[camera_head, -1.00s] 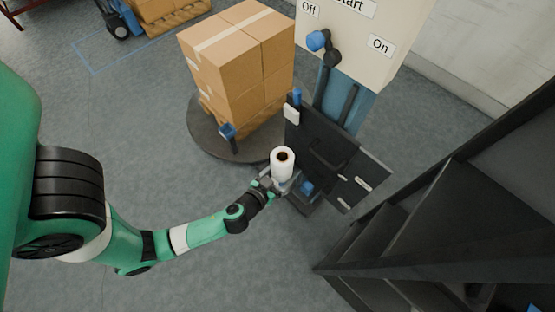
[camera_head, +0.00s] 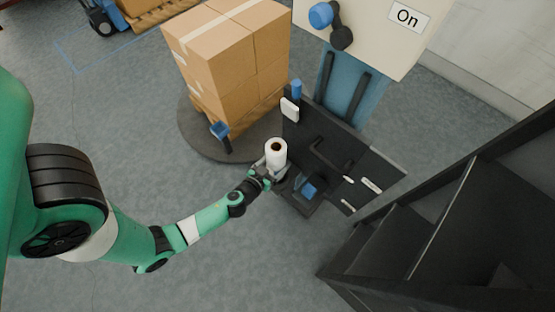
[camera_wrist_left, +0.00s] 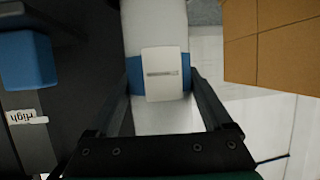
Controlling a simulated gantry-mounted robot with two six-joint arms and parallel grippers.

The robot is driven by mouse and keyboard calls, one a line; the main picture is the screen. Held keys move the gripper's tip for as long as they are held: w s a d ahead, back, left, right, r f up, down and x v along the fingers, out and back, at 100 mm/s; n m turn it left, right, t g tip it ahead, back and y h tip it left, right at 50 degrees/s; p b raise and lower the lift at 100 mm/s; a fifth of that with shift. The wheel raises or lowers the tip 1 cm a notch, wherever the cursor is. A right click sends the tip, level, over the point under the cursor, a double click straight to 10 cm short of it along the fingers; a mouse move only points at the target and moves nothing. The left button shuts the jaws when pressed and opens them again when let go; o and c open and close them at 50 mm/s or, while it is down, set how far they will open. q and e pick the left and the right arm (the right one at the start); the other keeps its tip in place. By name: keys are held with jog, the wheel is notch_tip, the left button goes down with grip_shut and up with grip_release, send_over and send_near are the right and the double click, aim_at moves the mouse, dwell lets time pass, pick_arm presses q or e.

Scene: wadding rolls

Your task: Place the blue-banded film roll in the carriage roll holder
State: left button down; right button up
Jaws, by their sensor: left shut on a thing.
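The white film roll (camera_head: 275,153) stands upright with its dark core hole facing up. In the left wrist view the roll (camera_wrist_left: 155,22) shows a blue band and a white label. My left gripper (camera_head: 268,172) is shut on the roll, with a finger on each side of it in the wrist view. The carriage (camera_head: 330,150) is a black plate on the wrapping machine, with a low base at its foot. A blue block (camera_head: 309,189) sits on that base, just right of the roll; which part is the roll holder I cannot tell. The right gripper is not in view.
Stacked cartons (camera_head: 228,65) stand on a round dark turntable (camera_head: 190,140) behind the roll. The machine's panel (camera_head: 385,35) and lever rise at the back. A black shelf rack (camera_head: 450,220) stands at the right. Floor in front is clear.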

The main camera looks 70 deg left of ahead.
pick_arm(q)
jog(key=shift+w, duration=0.1)
grip_release()
jog(key=v, duration=1.2)
jog(key=shift+r, duration=0.15)
dwell(0.3)
